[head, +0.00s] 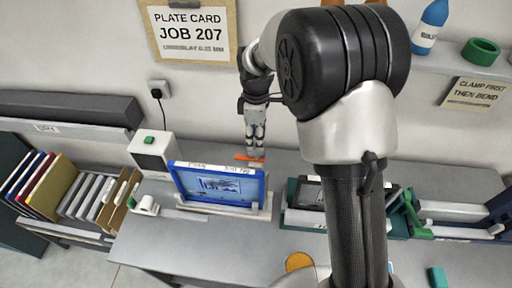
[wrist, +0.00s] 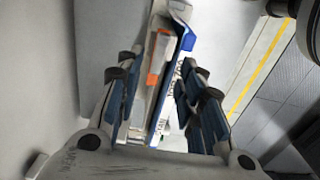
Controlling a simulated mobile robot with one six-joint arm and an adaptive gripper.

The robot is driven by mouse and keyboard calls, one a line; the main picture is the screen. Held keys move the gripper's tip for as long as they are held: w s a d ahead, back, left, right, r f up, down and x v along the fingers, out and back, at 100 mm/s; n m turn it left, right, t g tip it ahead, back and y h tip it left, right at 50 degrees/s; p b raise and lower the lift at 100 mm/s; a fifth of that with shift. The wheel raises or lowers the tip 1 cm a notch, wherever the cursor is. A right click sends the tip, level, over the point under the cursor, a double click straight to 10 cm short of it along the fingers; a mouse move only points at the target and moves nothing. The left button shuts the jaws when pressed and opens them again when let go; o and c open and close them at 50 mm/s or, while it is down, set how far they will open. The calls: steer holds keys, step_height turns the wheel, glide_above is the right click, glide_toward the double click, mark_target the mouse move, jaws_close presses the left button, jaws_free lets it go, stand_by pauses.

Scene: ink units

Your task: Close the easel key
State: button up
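The easel stands on the grey bench and holds a blue-framed plate (head: 217,187) facing the head camera. An orange key (head: 249,157) sticks out behind the plate's upper right edge, lying roughly level; most of the easel's back is hidden in the head view. My gripper (head: 256,150) points down just above and behind the key. In the wrist view, my gripper (wrist: 158,85) has its fingers spread apart, with the easel's top edge and the orange key (wrist: 153,79) showing in the gap. I cannot tell whether a finger touches the key.
A white box with a green button (head: 152,150) stands left of the easel. A green clamp device (head: 408,212) and a dark tray are to the right. A rack of coloured plates (head: 35,185) is at far left. The wall is close behind my gripper.

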mark_target(256, 151)
step_height(256, 151, down, 6)
steer(key=shift+r, duration=0.1)
steer(key=shift+c, duration=0.2)
jaws_close()
stand_by(0.4)
stand_by(0.4)
